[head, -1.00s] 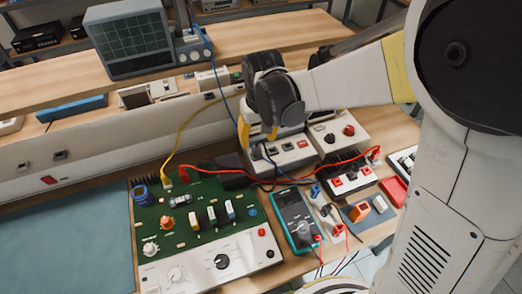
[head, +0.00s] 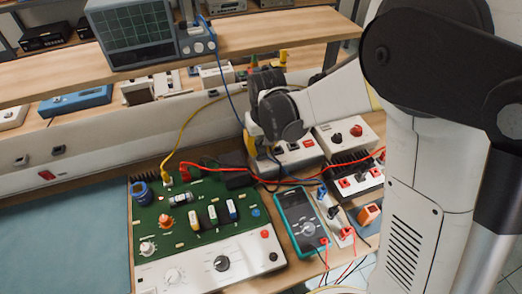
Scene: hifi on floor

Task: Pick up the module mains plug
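I cannot make out the module mains plug clearly; the gripper covers the left part of the socket box. Dark leads run from below the gripper toward the right. Whether anything is between the fingers does not show.
A teal multimeter (head: 301,222) lies right of the module. The blue-green mat (head: 60,240) is clear.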

